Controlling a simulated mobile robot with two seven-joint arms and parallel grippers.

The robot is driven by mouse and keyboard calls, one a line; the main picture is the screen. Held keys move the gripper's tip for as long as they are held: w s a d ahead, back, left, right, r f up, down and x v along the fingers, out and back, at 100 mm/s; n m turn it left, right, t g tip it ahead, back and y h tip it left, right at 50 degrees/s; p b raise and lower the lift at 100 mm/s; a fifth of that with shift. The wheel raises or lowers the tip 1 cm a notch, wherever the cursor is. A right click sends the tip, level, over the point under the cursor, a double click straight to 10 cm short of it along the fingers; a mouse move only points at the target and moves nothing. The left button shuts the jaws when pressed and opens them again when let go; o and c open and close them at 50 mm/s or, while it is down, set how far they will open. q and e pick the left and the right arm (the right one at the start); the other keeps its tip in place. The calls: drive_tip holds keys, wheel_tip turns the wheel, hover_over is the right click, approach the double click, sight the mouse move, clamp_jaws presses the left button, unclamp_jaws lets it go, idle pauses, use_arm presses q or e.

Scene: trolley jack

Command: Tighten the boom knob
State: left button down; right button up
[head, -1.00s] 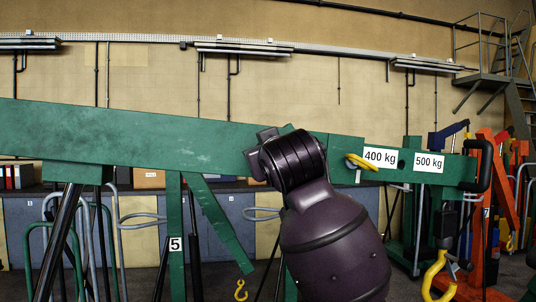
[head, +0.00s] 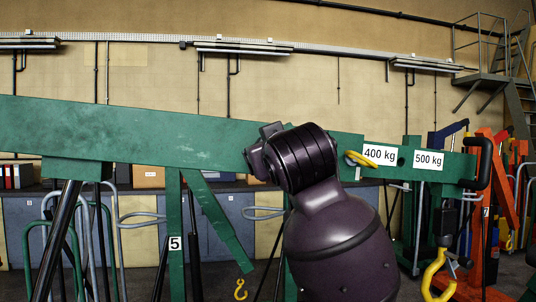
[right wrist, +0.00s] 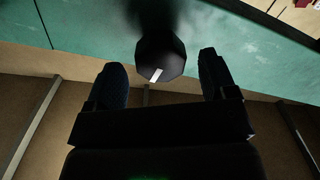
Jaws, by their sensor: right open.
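The green boom (head: 130,130) runs across the head view, with labels reading 400 kg and 500 kg towards its right end. In the right wrist view a black faceted knob (right wrist: 160,48) with a small white mark stands against the green boom (right wrist: 90,20). My right gripper (right wrist: 160,63) is open, with one finger on each side of the knob in the picture and a gap on both sides. I cannot tell how deep the knob sits between the fingers. In the head view my dark right arm covers the knob and the gripper's fingers. My left gripper is not in view.
A yellow ring (head: 360,160) sits on the boom just right of my arm. A yellow hook (head: 437,275) hangs near the boom's right end. A green brace (head: 217,220) and a post marked 5 (head: 175,265) stand below the boom. Orange equipment (head: 485,230) stands at the right.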

drive_tip(key=s+d+b, duration=0.1)
drive_tip(key=s, duration=0.6)
drive_tip(key=shift+s+d, duration=0.2)
